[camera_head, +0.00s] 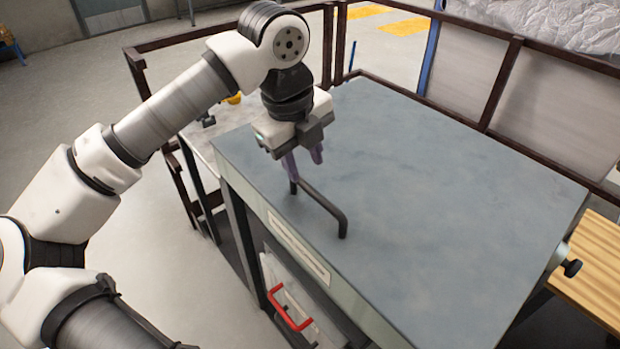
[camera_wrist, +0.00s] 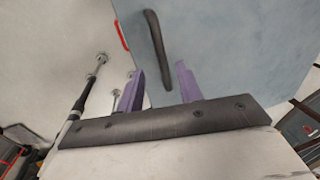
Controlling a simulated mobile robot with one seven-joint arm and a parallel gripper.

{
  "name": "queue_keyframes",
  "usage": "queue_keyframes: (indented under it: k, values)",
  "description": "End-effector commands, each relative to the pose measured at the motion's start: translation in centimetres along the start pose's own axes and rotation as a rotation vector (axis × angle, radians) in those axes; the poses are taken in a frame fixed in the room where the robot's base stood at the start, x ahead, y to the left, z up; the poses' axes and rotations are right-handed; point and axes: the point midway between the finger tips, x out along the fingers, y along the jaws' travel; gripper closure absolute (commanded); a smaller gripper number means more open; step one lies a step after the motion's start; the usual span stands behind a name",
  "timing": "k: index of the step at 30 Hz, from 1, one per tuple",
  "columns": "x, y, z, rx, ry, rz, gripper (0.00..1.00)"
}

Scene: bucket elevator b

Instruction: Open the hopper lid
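The hopper lid (camera_head: 430,170) is a wide grey-blue flat panel, lying shut on top of the hopper. A dark bent bar handle (camera_head: 325,207) stands up near its front-left edge. My gripper (camera_head: 303,163) points down over the handle's far end, its two purple fingers spread apart with nothing gripped. In the wrist view, the handle (camera_wrist: 155,45) runs up and away, its near end lying between the open fingers (camera_wrist: 158,70) in the picture. The lid (camera_wrist: 230,50) fills the area behind. I cannot tell whether a finger touches the handle.
A red handle (camera_head: 288,309) sits on the hopper's front, below a label plate (camera_head: 298,246). A dark-framed railing (camera_head: 500,85) runs along the back and right. A wooden slatted surface (camera_head: 590,265) and black knob (camera_head: 572,268) are at right. Open floor lies to the left.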

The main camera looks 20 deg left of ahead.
Motion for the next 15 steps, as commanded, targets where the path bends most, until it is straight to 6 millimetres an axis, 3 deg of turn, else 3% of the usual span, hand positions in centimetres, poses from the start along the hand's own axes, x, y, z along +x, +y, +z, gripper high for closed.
queue_keyframes:
  k: [6, 15]
  values:
    - [4.0, -0.1, -0.2, 0.003, 0.005, -0.001, 0.64]
    - [6.5, -0.1, -0.1, 0.002, 0.001, -0.002, 0.64]
